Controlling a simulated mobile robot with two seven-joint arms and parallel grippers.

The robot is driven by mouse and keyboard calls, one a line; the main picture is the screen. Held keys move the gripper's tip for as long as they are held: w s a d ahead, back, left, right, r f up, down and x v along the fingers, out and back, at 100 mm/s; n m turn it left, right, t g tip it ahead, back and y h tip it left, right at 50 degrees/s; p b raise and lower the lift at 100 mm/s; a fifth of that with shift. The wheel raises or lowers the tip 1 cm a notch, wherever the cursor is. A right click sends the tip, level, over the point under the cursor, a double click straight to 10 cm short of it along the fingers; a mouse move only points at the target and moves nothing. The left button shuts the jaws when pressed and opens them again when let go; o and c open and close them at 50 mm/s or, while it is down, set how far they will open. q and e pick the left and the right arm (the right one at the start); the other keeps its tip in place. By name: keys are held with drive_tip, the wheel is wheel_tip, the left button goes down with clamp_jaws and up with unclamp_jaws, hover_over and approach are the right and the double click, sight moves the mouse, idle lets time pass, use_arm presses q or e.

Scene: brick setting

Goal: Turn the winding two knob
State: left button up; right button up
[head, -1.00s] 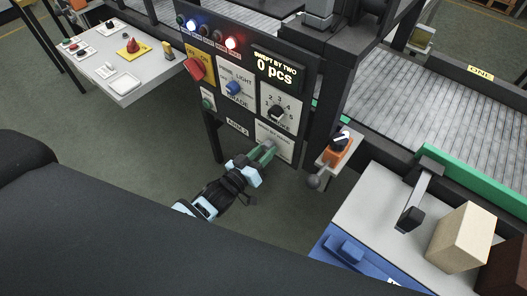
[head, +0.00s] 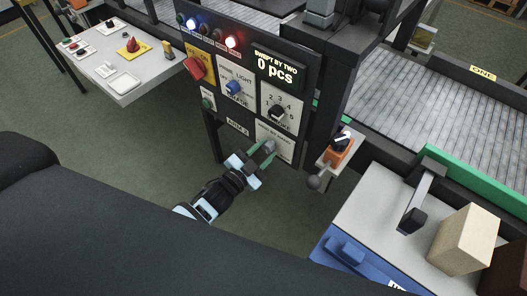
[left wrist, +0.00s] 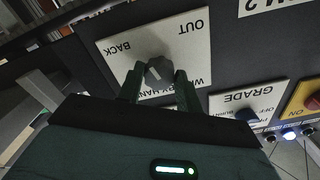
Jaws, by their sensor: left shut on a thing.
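The winding knob (head: 268,146) is a grey knob on a white plate (head: 285,150) low on the dark control panel. The back of the knob is hidden. My right gripper is not in view.
Above are a selector knob (head: 277,111), a blue grade knob (head: 234,87) and a red-on-yellow switch (head: 195,68). An orange lever unit (head: 338,147) stands close right of the plate. A roller conveyor (head: 430,100) lies further right. The floor below the panel is clear.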

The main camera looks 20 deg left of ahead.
use_arm(q)
drive_tip(key=m, duration=0.4)
drive_tip(key=shift+m+b, duration=0.3)
drive_tip(key=shift+m, duration=0.1)
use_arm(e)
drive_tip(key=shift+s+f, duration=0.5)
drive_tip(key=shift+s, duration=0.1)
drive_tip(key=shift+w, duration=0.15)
use_arm(q)
drive_tip(key=o, duration=1)
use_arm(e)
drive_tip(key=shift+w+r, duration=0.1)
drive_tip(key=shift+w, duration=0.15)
use_arm(q)
drive_tip(key=shift+s+a, duration=0.2)
drive_tip(key=shift+s, duration=0.25)
drive_tip(key=v, duration=0.7)
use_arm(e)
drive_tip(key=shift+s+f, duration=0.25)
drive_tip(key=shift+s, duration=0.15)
